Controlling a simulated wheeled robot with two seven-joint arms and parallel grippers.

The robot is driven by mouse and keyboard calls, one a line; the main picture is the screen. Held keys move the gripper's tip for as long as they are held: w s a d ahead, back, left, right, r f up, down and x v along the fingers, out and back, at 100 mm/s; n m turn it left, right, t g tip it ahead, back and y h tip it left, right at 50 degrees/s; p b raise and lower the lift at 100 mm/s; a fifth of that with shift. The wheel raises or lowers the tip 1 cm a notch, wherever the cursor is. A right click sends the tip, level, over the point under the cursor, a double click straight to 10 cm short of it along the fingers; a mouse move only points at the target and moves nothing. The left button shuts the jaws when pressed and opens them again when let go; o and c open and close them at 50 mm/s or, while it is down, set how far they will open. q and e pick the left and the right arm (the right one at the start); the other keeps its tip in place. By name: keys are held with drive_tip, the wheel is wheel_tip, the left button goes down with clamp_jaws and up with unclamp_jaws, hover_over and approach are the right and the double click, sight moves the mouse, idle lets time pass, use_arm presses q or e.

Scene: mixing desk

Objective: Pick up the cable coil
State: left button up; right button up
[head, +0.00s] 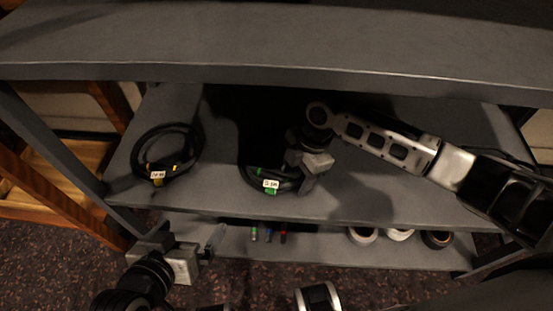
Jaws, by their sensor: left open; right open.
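Two dark cable coils lie on the middle shelf (340,205). One coil (138,158) with yellow bands and a white tag lies at the left, with no gripper at it. The other coil (254,184), with green bands and a white tag, lies near the shelf's middle, partly hidden by my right gripper and by shadow. My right gripper (305,186) is open at this coil's right side; I cannot tell whether it touches. My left gripper (210,252) is open and empty, low in front of the shelves at the left.
The desk top (280,45) overhangs the shelf. On the lower shelf are small coloured items (268,235) and several tape rolls (399,235). A grey upright (60,160) bounds the left side. A wooden frame (95,190) stands beyond it.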

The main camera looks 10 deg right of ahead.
drive_tip(key=shift+a+f, duration=0.1)
drive_tip(key=shift+f, duration=0.5)
clamp_jaws()
drive_tip(key=shift+w+r, duration=0.1)
drive_tip(key=shift+r, duration=0.1)
